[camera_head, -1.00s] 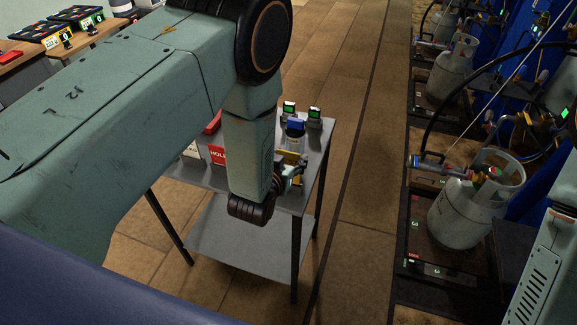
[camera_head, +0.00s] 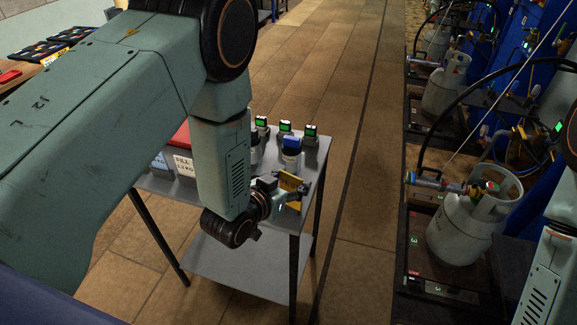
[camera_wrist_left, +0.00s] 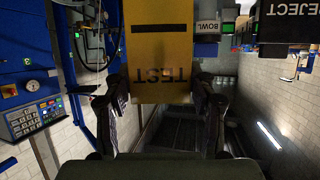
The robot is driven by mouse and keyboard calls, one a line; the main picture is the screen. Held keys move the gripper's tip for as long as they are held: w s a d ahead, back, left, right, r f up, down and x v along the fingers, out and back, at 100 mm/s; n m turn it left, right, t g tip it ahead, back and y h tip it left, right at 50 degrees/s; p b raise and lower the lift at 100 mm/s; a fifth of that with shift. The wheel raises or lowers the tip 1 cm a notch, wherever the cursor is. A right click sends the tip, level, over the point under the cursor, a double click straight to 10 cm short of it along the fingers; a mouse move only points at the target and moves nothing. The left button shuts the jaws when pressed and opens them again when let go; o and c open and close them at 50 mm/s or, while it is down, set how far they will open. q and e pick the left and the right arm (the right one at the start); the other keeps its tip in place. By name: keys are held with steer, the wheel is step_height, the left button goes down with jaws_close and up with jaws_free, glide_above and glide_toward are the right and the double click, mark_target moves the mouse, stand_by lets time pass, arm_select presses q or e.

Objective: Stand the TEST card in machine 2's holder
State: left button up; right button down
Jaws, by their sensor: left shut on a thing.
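The yellow TEST card (camera_head: 291,183) is in my left gripper (camera_head: 286,190), above the right part of the grey cart. In the left wrist view the TEST card (camera_wrist_left: 160,45) hangs between the two fingers, its lettering upside down and its face towards the camera. The fingers are shut on it. A scale marked 3 (camera_head: 437,228) stands on the right with a grey gas cylinder (camera_head: 462,225) on it. Another cylinder (camera_head: 446,85) stands on a scale behind it. I cannot tell which machine is number 2 or see its holder. My right gripper is out of view.
The grey cart (camera_head: 240,265) carries several small green-screened devices (camera_head: 285,128), a blue-topped container (camera_head: 291,146) and a white FILL box (camera_head: 184,163). A bench (camera_head: 25,70) is at upper left. The floor aisle (camera_head: 360,130) between cart and scales is clear.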

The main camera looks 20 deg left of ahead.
mark_target(298, 202)
arm_select(q)
steer(key=s+f+m+h+b, duration=0.1)
steer(key=s+f, duration=0.1)
steer(key=s+f+m+g+h+b, duration=0.1)
steer(key=s+f+m+h, duration=0.1)
steer(key=shift+s, duration=0.2)
steer(key=s+a+f+m+g+h+b, duration=0.3)
steer(key=s+b, duration=0.4)
steer(key=b, duration=0.8)
steer(key=shift+s+a+m+g+h, duration=0.25)
steer(key=shift+a+m+g+h, duration=0.15)
steer(key=shift+m+g+h, duration=0.4)
